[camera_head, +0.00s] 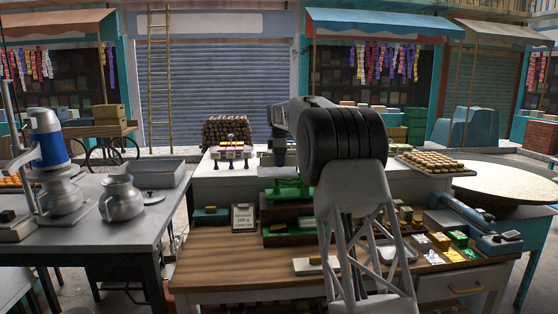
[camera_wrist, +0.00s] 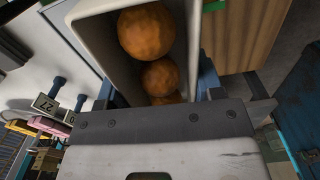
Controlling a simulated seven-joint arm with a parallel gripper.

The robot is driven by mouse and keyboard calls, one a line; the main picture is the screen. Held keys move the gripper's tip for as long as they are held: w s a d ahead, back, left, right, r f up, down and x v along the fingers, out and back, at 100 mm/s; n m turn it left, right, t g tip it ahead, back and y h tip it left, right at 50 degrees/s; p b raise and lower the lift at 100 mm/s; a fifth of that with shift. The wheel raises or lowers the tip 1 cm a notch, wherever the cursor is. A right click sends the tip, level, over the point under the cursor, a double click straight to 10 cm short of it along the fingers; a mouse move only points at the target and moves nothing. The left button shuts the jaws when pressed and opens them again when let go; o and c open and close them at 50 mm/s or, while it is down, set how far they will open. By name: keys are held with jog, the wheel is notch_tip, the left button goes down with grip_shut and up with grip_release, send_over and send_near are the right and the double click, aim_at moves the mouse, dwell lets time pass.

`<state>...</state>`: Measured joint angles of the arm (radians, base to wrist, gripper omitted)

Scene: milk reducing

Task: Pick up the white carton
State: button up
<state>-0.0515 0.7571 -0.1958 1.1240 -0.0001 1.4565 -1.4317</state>
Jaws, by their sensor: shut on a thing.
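The white carton (camera_wrist: 97,40) fills the upper middle of the wrist view. It is open on the side facing the camera and holds round orange-brown balls (camera_wrist: 146,32) in a row. My gripper (camera_wrist: 156,88) has its blue fingers on either side of the carton and is shut on it. The near end of the carton is hidden behind the grey gripper body. In the head view my gripper (camera_head: 279,155) is over the back shelf, partly hidden by my arm. I cannot make out the carton clearly there.
A wooden counter (camera_head: 215,250) carries a price sign (camera_head: 244,217), green scales (camera_head: 290,190) and small wrapped blocks (camera_head: 440,241). A tray of brown pieces (camera_head: 441,162) stands at the right of the white shelf (camera_head: 215,180). A grey table (camera_head: 165,220) with a metal pot (camera_head: 121,198) is at the left.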

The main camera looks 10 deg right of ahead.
jog(key=s+r, duration=0.1)
jog(key=s, duration=1.2)
jog(key=shift+d, duration=0.35)
jog(key=shift+s+r, duration=0.1)
dwell(0.3)
jog(key=s+d+f, duration=0.3)
jog(key=d+f, duration=0.1)
jog(key=f, duration=0.5)
jog(key=s+d+f+n, duration=0.1)
jog(key=s+d+f, duration=0.2)
jog(key=f, duration=0.7)
jog(key=shift+s+d+f, duration=0.2)
jog(key=shift+d, duration=0.75)
send_over(310, 251)
jog(key=shift+s+f, duration=0.1)
jog(key=shift+f, duration=3)
jog(key=shift+f, duration=1.9)
